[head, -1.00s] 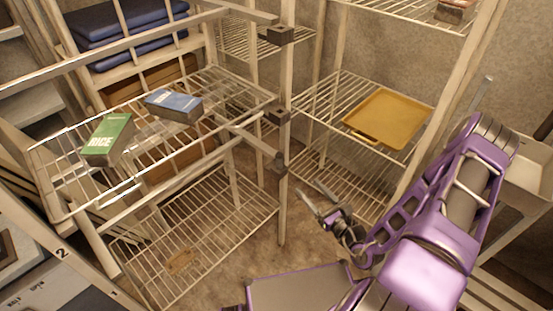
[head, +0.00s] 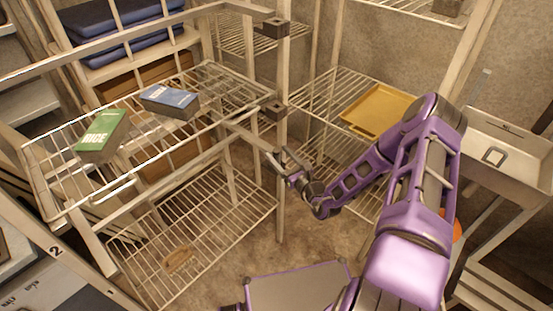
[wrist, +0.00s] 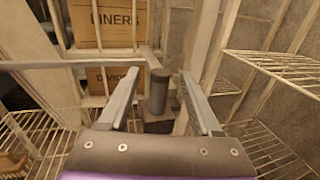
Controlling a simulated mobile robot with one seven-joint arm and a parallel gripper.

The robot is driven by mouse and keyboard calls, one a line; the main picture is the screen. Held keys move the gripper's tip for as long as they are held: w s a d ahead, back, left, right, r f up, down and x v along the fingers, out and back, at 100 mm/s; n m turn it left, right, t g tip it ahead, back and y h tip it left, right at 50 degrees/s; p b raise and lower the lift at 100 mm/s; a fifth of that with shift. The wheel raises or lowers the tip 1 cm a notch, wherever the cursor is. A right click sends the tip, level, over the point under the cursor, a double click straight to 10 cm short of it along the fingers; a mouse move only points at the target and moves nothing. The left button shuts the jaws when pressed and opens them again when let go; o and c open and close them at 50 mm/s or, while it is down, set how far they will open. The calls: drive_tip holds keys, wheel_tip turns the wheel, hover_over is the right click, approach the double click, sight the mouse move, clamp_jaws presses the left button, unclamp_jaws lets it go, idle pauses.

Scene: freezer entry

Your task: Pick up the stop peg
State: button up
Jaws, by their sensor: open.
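The stop peg appears to be the dark grey upright cylinder (wrist: 158,92) in the wrist view. It stands on a dark block at the rack's post and shows between my two fingers, with a gap on each side. My gripper (wrist: 160,76) is open and empty. In the head view my gripper (head: 279,157) is at the rack post's lower fitting, at the end of a rail. There the peg is too small and covered to make out. I cannot tell exactly how far the fingertips are from it.
A wire shelf (head: 75,189) at left holds a green rice box (head: 102,136) and a blue box (head: 170,101). A yellow tray (head: 378,110) lies on the right rack. Cardboard boxes (wrist: 108,22) sit behind the post.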

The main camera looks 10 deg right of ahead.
drive_tip(key=shift+x, duration=1)
drive_tip(key=shift+c, duration=0.2)
clamp_jaws()
